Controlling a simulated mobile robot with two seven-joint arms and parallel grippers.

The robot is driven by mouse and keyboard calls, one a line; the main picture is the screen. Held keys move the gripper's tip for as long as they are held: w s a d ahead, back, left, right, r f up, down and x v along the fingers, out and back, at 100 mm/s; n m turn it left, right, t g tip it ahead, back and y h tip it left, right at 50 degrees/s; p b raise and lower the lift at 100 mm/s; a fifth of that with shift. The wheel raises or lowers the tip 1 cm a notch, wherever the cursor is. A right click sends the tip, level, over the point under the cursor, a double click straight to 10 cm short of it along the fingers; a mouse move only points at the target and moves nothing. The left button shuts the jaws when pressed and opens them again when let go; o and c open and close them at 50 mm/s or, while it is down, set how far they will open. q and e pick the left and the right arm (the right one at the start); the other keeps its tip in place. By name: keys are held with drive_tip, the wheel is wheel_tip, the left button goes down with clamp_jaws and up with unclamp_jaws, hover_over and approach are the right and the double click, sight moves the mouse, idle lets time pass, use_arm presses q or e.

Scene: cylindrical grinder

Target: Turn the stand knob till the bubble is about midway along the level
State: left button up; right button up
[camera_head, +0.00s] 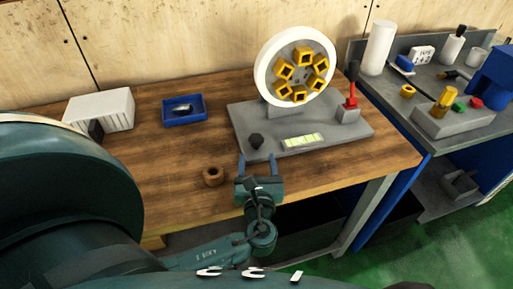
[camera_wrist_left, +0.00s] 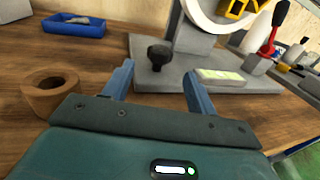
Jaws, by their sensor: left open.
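The dark stand knob (camera_head: 256,141) sits on the front left of the grey stand base (camera_head: 355,130). In the left wrist view the knob (camera_wrist_left: 160,54) shows ahead, between and beyond my fingertips. The level (camera_head: 303,141), a pale yellow-green strip, lies right of the knob on the base; it also shows in the left wrist view (camera_wrist_left: 221,76). The bubble is too small to make out. My left gripper (camera_head: 258,164) is open and empty, just in front of the knob and apart from it. My right gripper is not in view.
A brown ring (camera_head: 213,176) lies left of my gripper. A blue tray (camera_head: 168,118) and white box (camera_head: 106,107) stand farther left on the wooden table.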

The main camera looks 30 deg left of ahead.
use_arm(q)
drive_tip(key=v, duration=0.4)
drive_tip(key=shift+s+d, duration=0.2)
drive_tip(key=shift+s, duration=0.05)
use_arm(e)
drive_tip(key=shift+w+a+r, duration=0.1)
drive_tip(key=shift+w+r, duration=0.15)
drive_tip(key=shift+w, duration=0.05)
